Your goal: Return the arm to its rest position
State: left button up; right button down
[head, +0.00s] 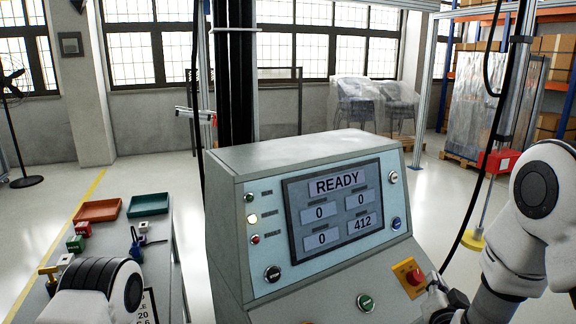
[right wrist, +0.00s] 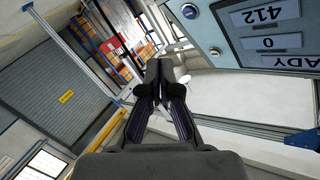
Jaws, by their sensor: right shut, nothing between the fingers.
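My right gripper (head: 440,296) is low at the right of the head view, just beside the front right corner of the control console (head: 235,200). It is near the red emergency button (head: 415,276) on its yellow plate; I cannot tell whether they touch. In the right wrist view the right gripper (right wrist: 161,78) is shut, its dark fingertips together with nothing between them. The console screen (head: 337,209) reads READY with 0, 0, 0 and 412. A green button (head: 365,302) sits on the lower panel. My left arm shows at the lower left; its gripper is out of view.
At left, a table (head: 160,262) holds a red tray (head: 98,210), a green tray (head: 148,204) and several small items. A dark post rises behind the console. Wrapped chairs (head: 357,101) stand at the back.

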jog(key=s+a+f+n+g+y, duration=0.1)
jog(key=s+f+g, duration=0.4)
jog(key=f, duration=0.7)
jog(key=s+a+f+n+g+y, duration=0.1)
jog(key=s+f+g, duration=0.1)
jog(key=s+f, duration=0.75)
jog(key=s+a+f+n+g+y, duration=0.1)
jog(key=s+a+f+n+g, duration=0.1)
jog(key=s, duration=0.7)
jog(key=s+a+f+n+g+y, duration=0.1)
jog(key=s+f+n+g, duration=0.3)
jog(key=s+f+g, duration=0.3)
jog(key=s+f, duration=0.2)
jog(key=s, duration=0.1)
jog(key=shift+a+g+p, duration=0.3)
jog(key=shift+a, duration=0.1)
jog(key=shift+f, duration=0.1)
